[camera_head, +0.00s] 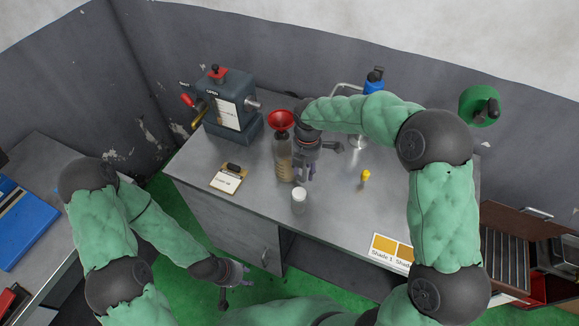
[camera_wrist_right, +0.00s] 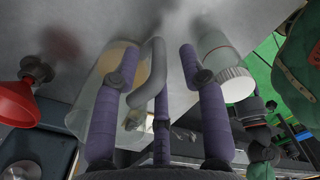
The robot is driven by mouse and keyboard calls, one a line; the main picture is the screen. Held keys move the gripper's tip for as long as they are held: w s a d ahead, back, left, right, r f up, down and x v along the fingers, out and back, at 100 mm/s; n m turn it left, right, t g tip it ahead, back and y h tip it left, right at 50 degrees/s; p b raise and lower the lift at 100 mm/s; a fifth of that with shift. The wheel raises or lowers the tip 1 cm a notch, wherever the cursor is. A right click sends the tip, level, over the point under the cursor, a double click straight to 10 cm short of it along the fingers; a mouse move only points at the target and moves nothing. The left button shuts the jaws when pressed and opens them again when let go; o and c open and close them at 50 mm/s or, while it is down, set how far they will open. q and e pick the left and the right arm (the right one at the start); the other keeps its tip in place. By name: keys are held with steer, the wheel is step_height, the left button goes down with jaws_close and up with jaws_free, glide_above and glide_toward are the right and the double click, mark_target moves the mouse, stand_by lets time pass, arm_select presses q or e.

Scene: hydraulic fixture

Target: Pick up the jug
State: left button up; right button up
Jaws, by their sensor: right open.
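The jug (camera_head: 284,160) is a clear container with amber contents, upright on the grey bench. In the right wrist view the jug (camera_wrist_right: 88,92) is at the left, and its grey handle (camera_wrist_right: 155,68) lies among my right gripper's purple fingers. My right gripper (camera_head: 307,171) is open, just right of the jug in the head view; the wrist view also shows the gripper (camera_wrist_right: 162,75). Whether the fingers touch the handle I cannot tell. My left gripper (camera_head: 235,274) appears open and empty, low in front of the bench.
A white-capped bottle (camera_head: 299,198) stands close to the jug and beside the right fingers. A red funnel (camera_head: 282,120) shows just behind the jug. A dark machine (camera_head: 230,110) stands at the back left. A small yellow item (camera_head: 365,176) lies right, with clear bench around it.

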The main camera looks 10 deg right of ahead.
step_height(320, 180, down, 3)
steer(key=shift+f, duration=0.1)
jaws_close()
steer(key=shift+r, duration=0.35)
